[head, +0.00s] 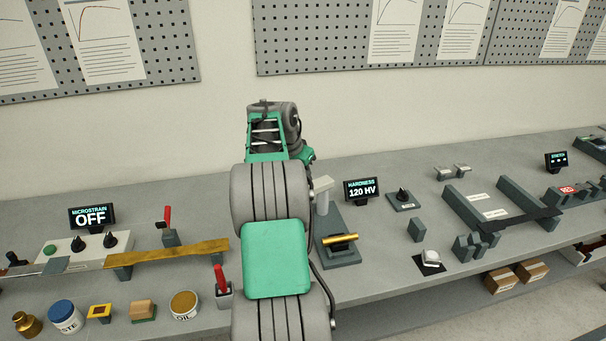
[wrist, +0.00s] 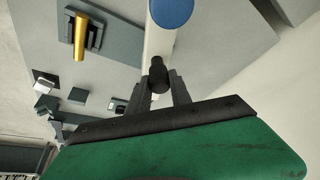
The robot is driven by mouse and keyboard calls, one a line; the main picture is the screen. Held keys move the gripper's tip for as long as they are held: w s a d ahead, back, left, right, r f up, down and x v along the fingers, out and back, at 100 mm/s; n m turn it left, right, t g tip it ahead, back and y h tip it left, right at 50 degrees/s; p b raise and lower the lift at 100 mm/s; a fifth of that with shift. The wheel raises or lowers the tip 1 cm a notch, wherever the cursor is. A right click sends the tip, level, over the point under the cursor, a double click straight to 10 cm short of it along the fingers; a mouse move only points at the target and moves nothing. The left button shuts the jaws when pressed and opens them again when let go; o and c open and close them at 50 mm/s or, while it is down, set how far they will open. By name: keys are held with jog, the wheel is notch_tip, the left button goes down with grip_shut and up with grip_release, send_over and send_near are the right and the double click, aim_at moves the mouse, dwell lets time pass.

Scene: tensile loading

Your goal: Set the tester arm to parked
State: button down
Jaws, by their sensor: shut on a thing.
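The hardness tester stands behind my arm in the head view, with a pale upright part (head: 322,196) on a dark base (head: 330,228). In the wrist view a white bar (wrist: 160,42), likely the tester arm, runs down from a blue round cap (wrist: 172,12) to a black knob (wrist: 157,68). My gripper (wrist: 160,82) is shut on this knob, its two grey fingers on either side. In the head view my own arm hides the gripper and most of the tester arm, so its setting cannot be told.
A brass cylinder (head: 340,239) lies on a dark block beside the tester; it also shows in the wrist view (wrist: 80,38). The hardness display (head: 361,190) reads 120 HV. Red-handled levers (head: 167,218) and several jars stand at left. The wall is close behind.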

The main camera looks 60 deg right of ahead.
jog(key=shift+w+r, duration=0.1)
jog(key=c, duration=1.2)
grip_release()
jog(key=v, duration=0.7)
jog(key=shift+a+r, duration=0.2)
jog(key=shift+r, duration=0.1)
